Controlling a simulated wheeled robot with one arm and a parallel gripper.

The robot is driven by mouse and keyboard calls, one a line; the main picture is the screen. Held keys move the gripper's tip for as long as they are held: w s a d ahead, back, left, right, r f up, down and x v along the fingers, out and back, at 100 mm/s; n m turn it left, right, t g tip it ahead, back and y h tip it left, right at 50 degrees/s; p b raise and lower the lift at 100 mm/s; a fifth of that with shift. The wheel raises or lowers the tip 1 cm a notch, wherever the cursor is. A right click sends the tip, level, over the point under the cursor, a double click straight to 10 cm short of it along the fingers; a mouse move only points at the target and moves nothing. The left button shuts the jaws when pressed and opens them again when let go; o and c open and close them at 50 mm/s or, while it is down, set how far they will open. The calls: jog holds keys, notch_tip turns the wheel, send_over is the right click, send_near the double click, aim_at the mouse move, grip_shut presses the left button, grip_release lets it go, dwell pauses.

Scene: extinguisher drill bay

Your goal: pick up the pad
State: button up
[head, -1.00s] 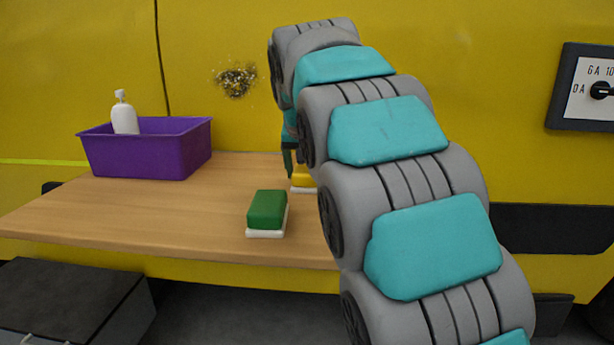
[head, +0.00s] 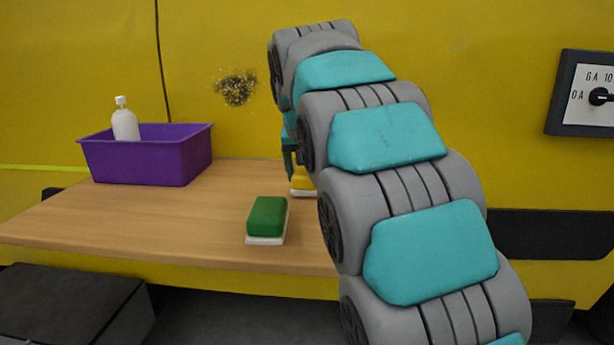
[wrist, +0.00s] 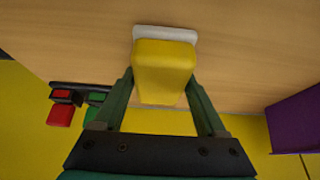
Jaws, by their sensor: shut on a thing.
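The pad is a yellow block with a white layer (wrist: 163,65), between the two fingers of my gripper (wrist: 164,95) in the wrist view. My gripper is shut on it. In the head view the yellow pad (head: 303,182) shows only in part at the back of the wooden table, since my arm hides the rest. I cannot tell whether it touches the table top. A second pad, green on white (head: 267,219), lies on the table nearer the front edge, apart from my gripper.
A purple bin (head: 150,156) with a white bottle (head: 125,125) stands at the table's back left. The wooden table (head: 150,225) is bare between bin and green pad. A yellow wall with a dial panel (head: 590,93) rises behind. Red and green items (wrist: 62,113) show in the wrist view.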

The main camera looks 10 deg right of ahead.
aim_at(307, 169)
notch_tip(307, 169, up, 6)
jog(key=shift+w+r, duration=0.1)
jog(key=shift+r, duration=0.1)
jog(key=shift+r+p, duration=0.55)
jog(key=shift+r, duration=1)
jog(key=shift+r, duration=0.1)
jog(key=o, duration=0.8)
jog(key=c, duration=0.6)
